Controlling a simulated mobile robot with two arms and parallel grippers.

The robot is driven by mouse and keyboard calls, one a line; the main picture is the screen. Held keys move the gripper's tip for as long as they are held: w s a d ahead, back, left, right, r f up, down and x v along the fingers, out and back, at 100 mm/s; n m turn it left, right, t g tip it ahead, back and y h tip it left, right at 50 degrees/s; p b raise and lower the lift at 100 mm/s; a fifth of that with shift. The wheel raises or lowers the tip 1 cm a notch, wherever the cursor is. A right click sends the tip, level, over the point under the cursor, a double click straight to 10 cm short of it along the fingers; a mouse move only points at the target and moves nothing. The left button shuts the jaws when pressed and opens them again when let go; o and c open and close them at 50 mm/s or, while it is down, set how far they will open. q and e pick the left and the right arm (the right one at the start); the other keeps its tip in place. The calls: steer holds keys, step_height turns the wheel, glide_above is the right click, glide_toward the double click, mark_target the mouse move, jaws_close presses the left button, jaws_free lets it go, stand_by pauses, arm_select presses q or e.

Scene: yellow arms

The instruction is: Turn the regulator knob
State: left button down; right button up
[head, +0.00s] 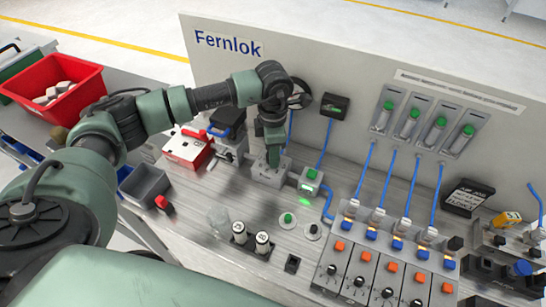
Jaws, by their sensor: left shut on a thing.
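My left arm reaches in from the left in the head view, and its gripper (272,156) points down over a grey regulator block (265,177) on the bench. The gripper is shut on the regulator knob, which is mostly hidden between the fingers, so its angle cannot be told. A small unit with a lit green light (308,182) sits just right of the block. A round dark gauge (300,93) is on the panel behind my wrist. My right gripper is not in view.
Blue tubes (362,170) run between the bench valves and the upright panel (350,60). A red-and-white box (188,147) stands left of the gripper. Several switch modules (375,280) fill the front right. A red bin (52,88) is at far left.

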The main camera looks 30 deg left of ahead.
arm_select(q)
steer(key=n+b, duration=0.2)
steer(key=n, duration=0.2)
steer(key=shift+n, duration=0.4)
stand_by(0.4)
steer(key=c, duration=1)
jaws_free()
steer(key=shift+o, duration=0.2)
steer(key=shift+r+b, duration=0.1)
steer(key=shift+b, duration=0.2)
step_height(320, 180, up, 8)
steer(key=shift+f+b, duration=0.15)
steer(key=shift+b, duration=0.8)
